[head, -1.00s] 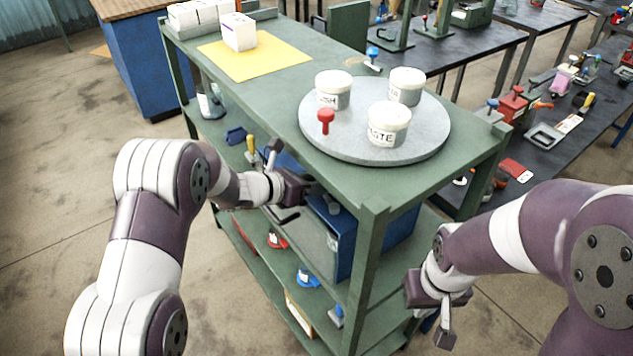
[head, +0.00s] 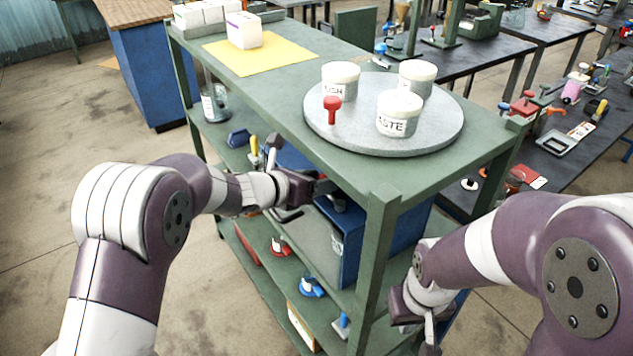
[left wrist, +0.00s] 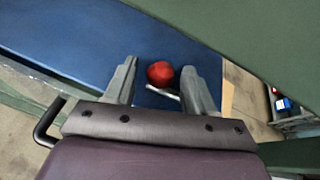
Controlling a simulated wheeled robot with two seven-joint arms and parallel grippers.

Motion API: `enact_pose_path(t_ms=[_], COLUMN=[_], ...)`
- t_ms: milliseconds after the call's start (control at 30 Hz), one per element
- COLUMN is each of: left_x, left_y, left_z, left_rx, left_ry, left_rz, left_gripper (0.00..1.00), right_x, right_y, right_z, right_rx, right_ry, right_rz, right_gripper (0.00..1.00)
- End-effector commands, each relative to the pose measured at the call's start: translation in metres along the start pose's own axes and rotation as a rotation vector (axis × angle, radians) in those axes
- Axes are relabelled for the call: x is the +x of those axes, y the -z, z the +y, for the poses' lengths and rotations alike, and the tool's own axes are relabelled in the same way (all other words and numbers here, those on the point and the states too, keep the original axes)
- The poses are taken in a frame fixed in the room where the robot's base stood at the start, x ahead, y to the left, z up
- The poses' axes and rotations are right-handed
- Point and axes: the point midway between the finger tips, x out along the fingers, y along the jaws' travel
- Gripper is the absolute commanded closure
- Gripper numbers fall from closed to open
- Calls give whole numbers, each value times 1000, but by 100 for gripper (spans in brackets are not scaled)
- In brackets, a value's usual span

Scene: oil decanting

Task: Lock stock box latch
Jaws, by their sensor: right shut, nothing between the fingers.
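The blue stock box (head: 350,235) stands on the cart's middle shelf, partly hidden by a cart post and my left gripper. It fills the upper left of the left wrist view (left wrist: 60,35). There a red knob (left wrist: 160,73) on a thin metal lever (left wrist: 165,93), seemingly the latch, shows against the blue face. My left gripper (head: 322,186) reaches in under the cart top. Its two fingers (left wrist: 158,85) are apart, one on each side of the knob, with visible gaps. My right gripper (head: 400,308) is shut and empty by the cart's right end; its fingertips are hard to make out.
The green cart top (head: 270,100) overhangs the box closely, and a corner post (head: 372,270) stands between my grippers. A round grey plate (head: 350,140) holds white jars and a red knob-topped piece. A black bent handle (left wrist: 45,125) shows beside my left gripper.

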Motion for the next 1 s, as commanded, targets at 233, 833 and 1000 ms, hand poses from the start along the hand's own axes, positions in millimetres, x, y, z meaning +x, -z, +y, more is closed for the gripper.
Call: enact_pose_path(t_ms=[233, 833, 1000], left_x=[0, -113, -127], left_y=[0, 1, 1], left_z=[0, 1, 0], left_rx=[1, 1, 1], left_ry=[1, -2, 0], left_rz=[0, -3, 0], left_gripper=[42, 42, 42], right_x=[0, 24, 25], right_y=[0, -3, -3], right_z=[0, 0, 0], right_rx=[0, 0, 0], right_ry=[0, 0, 0], right_rz=[0, 0, 0], right_gripper=[100, 100, 100])
